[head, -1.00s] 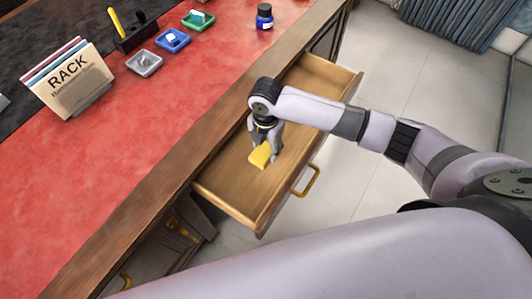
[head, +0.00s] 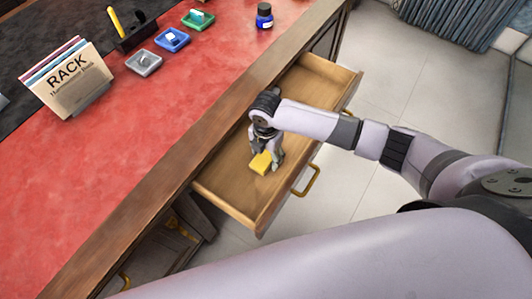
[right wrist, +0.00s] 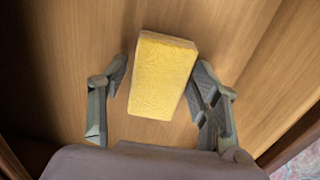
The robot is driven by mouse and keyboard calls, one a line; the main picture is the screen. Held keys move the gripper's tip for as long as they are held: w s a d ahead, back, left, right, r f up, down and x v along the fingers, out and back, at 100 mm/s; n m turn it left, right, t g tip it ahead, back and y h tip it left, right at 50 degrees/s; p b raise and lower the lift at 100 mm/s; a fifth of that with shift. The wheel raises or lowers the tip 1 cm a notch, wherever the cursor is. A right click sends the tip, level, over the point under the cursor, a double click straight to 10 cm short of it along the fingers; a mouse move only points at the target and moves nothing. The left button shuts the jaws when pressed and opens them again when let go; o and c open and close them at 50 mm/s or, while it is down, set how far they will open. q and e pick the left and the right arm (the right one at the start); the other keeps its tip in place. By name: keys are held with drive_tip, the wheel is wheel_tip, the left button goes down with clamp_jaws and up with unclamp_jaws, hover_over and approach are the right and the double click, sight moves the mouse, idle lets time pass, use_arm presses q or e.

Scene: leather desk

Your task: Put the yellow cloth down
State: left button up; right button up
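The yellow cloth (head: 261,163) is a small, thick yellow block. It lies on the wooden floor of the open drawer (head: 225,190). My right gripper (head: 267,152) is inside the drawer, right over the cloth. In the right wrist view, the cloth (right wrist: 163,78) sits between the spread fingers of the right gripper (right wrist: 158,75). A gap shows on its left side; the right finger is very close to it, and I cannot tell if they touch. My left gripper is not in view.
The drawer has walls around the gripper and a brass handle (head: 306,181) on its front. On the red desk top (head: 150,130) stand a rack of cards (head: 70,82), a grey tray (head: 144,63), a blue tray (head: 172,40), a green tray (head: 198,19) and an ink bottle (head: 264,16).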

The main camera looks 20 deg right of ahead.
sight(266, 156)
drive_tip(key=shift+o, duration=0.5)
drive_tip(key=shift+r, duration=0.2)
wheel_tip(266, 156, up, 12)
drive_tip(key=shift+p, duration=0.35)
